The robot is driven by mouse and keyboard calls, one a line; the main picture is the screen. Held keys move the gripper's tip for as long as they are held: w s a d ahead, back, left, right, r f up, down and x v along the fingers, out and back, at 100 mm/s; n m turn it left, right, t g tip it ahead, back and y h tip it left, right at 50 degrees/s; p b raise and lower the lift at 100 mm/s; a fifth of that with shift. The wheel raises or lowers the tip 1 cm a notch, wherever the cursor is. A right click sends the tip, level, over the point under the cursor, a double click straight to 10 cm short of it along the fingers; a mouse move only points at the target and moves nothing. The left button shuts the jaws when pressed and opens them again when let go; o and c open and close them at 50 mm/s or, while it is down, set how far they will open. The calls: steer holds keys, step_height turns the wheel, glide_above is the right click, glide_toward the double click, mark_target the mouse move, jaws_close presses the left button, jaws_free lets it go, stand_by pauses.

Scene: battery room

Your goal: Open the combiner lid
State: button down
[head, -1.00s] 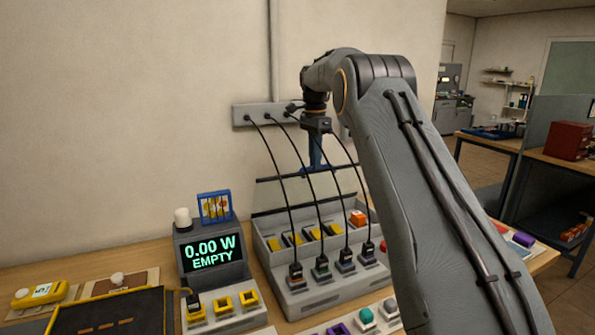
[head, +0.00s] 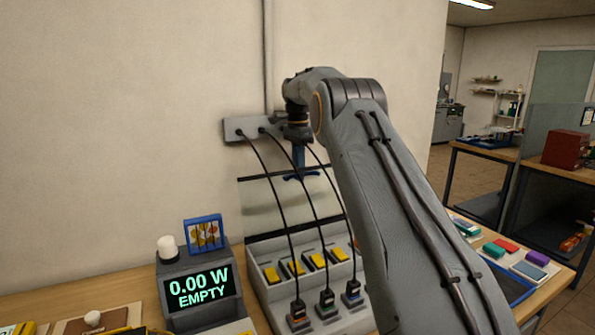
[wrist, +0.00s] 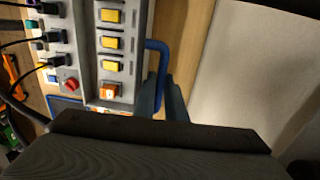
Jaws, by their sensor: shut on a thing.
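The combiner (head: 265,295) is a grey box on the bench with a row of yellow switches and several black cable plugs along its front. Its lid (head: 262,210) is a clear panel with dark edges, standing raised at the back of the box near the wall. A blue handle (head: 290,179) is on the lid's upper edge and also shows in the wrist view (wrist: 152,44). My gripper (head: 299,172) is shut on this handle; its fingers (wrist: 163,100) close around the bar in the wrist view. My arm hides the combiner's right part in the head view.
Black cables run from a wall socket strip (head: 232,130) down past the lid to the plugs. A meter (head: 203,288) reading "0.00 W EMPTY" stands left of the combiner. An orange switch (wrist: 109,91) and a red knob (wrist: 70,86) show in the wrist view.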

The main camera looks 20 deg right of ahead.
steer(key=shift+s+d+f, duration=0.1)
steer(key=shift+d+f, duration=0.1)
steer(key=shift+f, duration=0.25)
steer(key=c, duration=1.8)
jaws_free()
steer(key=shift+d, duration=0.15)
steer(key=shift+a+r, duration=0.2)
steer(key=shift+a, duration=0.1)
steer(key=shift+w+r, duration=0.2)
steer(key=shift+r, duration=0.1)
step_height(320, 180, up, 5)
steer(key=shift+w+r+b, duration=0.15)
steer(key=shift+b, duration=0.3)
steer(key=shift+r+p, duration=0.9)
steer(key=shift+r, duration=0.05)
